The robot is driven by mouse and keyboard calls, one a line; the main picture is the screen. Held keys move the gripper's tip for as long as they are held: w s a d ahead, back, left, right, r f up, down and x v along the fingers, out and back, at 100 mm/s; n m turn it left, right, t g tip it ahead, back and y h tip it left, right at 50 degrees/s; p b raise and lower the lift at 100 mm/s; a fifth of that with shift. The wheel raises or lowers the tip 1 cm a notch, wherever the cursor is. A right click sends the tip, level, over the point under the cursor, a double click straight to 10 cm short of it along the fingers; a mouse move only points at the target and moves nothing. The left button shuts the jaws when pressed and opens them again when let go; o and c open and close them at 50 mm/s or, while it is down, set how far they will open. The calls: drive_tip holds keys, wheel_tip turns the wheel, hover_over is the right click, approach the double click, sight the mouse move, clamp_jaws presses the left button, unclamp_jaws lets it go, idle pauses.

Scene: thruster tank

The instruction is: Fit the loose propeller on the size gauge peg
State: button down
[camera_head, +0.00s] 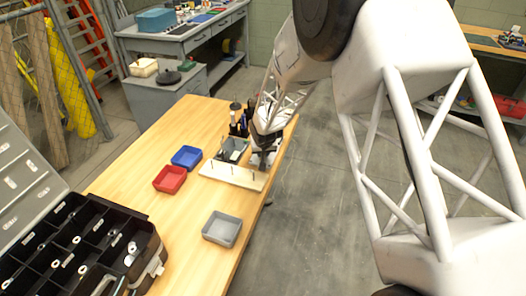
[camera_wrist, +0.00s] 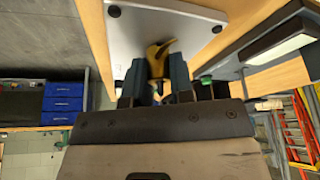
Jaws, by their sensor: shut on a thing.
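My gripper (camera_wrist: 156,82) is shut on a yellow, brass-coloured propeller (camera_wrist: 157,56), seen in the wrist view between the two dark fingers. Only part of the propeller shows; the fingers hide the rest. A pale board with several thin upright pegs (camera_head: 220,177), which looks like the size gauge, lies on the bench. In the wrist view a pale plate (camera_wrist: 190,18) lies just beyond the propeller. My gripper (camera_head: 263,158) is at the board's right far end in the head view. I cannot tell whether the propeller touches a peg.
A grey bin (camera_head: 235,147) and dark upright tools (camera_head: 238,122) stand close behind the board. Blue (camera_head: 186,156), red (camera_head: 169,180) and grey (camera_head: 222,228) trays sit on the wooden bench (camera_head: 140,180). A black compartment case (camera_head: 75,245) stands front left. The bench's middle left is clear.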

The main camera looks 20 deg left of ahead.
drive_tip(key=c, duration=0.9)
unclamp_jaws()
drive_tip(key=shift+r, duration=0.1)
drive_tip(key=v, duration=0.7)
drive_tip(key=shift+r, duration=0.3)
drive_tip(key=shift+s, duration=0.1)
drive_tip(key=shift+r, duration=0.1)
drive_tip(key=shift+r, duration=1.9)
drive_tip(key=shift+d, duration=0.1)
